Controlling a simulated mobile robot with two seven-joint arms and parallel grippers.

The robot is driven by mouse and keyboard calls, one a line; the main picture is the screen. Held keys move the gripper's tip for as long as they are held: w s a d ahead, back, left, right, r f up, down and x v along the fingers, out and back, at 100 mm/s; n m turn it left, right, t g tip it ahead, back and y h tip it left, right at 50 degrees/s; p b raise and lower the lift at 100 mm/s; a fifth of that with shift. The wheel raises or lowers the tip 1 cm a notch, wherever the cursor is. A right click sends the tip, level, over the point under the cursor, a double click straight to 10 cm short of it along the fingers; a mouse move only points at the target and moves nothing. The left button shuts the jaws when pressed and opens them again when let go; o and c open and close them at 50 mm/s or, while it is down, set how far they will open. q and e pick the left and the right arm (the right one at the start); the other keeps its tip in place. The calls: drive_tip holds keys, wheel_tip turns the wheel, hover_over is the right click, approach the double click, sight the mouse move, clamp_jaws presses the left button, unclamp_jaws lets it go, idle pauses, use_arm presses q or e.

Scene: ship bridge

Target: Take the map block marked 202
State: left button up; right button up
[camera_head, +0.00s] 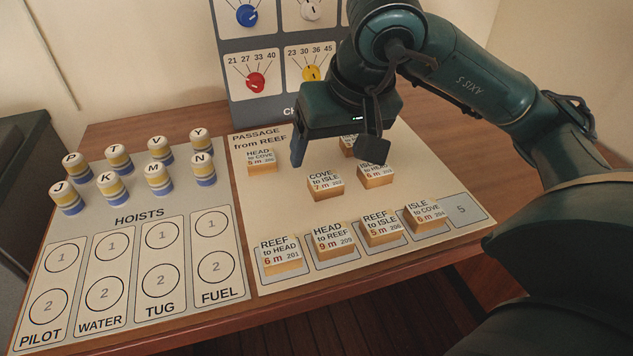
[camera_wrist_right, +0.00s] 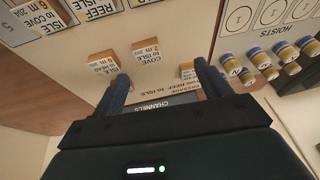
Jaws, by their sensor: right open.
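The COVE to ISLE map block (camera_head: 325,185) stands on the pale chart area; its small number looks like 202 but is too small to read surely. It also shows in the right wrist view (camera_wrist_right: 147,54). My right gripper (camera_head: 332,152) is open and empty above and just behind it. In the wrist view its two fingers (camera_wrist_right: 163,84) are wide apart, with the block beyond and between them in the picture. My left gripper is out of view.
ISLE to HEAD (camera_head: 376,180) stands close right of it, HEAD to COVE (camera_head: 261,168) to the left. Another block (camera_head: 347,149) is partly hidden behind. Several blocks fill the front slots. Hoist pegs (camera_head: 111,187) stand left; a dial panel (camera_head: 283,58) rises behind.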

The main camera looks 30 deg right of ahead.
sight(326, 180)
drive_tip(key=shift+h, duration=0.5)
drive_tip(key=x, duration=0.4)
drive_tip(key=d+x, duration=0.1)
drive_tip(key=x, duration=0.3)
drive_tip(key=d+b+x, duration=0.1)
drive_tip(key=x, duration=0.3)
drive_tip(key=shift+w+f, duration=0.15)
drive_tip(key=shift+w, duration=0.3)
drive_tip(key=c, duration=1.1)
